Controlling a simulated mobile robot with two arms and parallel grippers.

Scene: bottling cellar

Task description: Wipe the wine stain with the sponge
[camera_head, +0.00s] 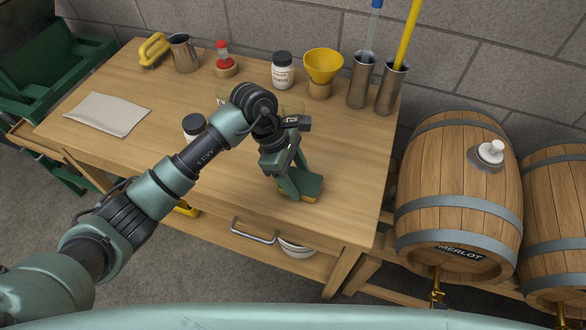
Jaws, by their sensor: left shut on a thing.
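My left gripper (298,183) points down at the front right part of the wooden table (351,165). It is shut on the sponge (314,188), whose yellow face shows beside and below the green fingers. The sponge is at or just above the tabletop near the front edge; I cannot tell whether it touches. No wine stain shows on the visible wood; the gripper, sponge and arm hide part of the surface. My right gripper is not in view.
A cloth (107,114) lies at left. A metal cup (185,54), white jar (283,72), yellow funnel (323,65) and steel cylinders (390,88) stand along the back. A dark-lidded jar (194,124) is beside my arm. A Merlot barrel (458,175) stands right.

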